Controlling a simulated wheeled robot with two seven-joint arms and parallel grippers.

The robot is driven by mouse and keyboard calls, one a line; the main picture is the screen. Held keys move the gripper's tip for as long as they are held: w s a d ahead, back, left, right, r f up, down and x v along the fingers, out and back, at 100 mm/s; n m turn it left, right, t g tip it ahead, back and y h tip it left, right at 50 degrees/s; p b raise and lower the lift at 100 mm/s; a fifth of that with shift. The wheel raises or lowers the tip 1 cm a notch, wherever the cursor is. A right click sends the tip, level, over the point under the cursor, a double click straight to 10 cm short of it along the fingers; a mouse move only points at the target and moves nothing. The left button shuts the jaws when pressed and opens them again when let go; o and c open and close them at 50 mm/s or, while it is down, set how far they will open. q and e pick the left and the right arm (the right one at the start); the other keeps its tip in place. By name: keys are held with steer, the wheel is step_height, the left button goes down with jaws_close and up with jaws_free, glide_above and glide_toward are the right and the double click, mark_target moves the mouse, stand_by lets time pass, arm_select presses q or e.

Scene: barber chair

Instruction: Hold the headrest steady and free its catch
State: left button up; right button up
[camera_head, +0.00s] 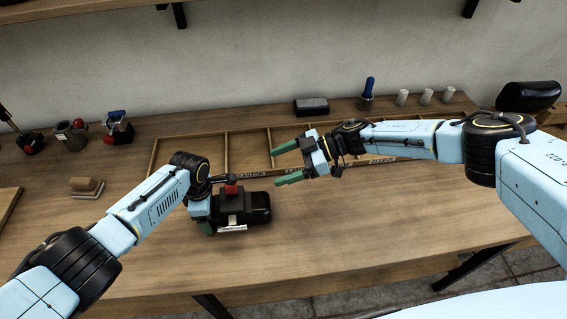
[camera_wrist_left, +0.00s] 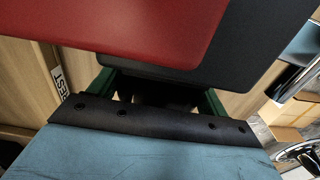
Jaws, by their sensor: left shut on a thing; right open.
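The black headrest (camera_head: 259,206) sits on the table left of centre, with a red catch (camera_head: 231,188) on top and a pale metal strip at its front. My left gripper (camera_head: 209,213) is at its left side, shut on it; the arm partly hides the contact. In the left wrist view a red piece (camera_wrist_left: 120,28) and a dark body (camera_wrist_left: 240,45) fill the space before the green fingers (camera_wrist_left: 160,88), hiding the grip. My right gripper (camera_head: 277,167) is open and empty, its green fingers pointing left, behind and right of the headrest.
A shallow divided wooden tray (camera_head: 240,150) lies behind the headrest, partly under my right gripper. A black box (camera_head: 311,106), a blue-handled tool (camera_head: 368,90) and several pale cylinders (camera_head: 402,97) stand at the back. Clamps and wooden blocks (camera_head: 86,187) are at left. The front right table is clear.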

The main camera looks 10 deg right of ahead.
arm_select(q)
steer(key=o, duration=1.5)
steer(key=shift+o, duration=0.2)
steer(key=shift+r, duration=0.1)
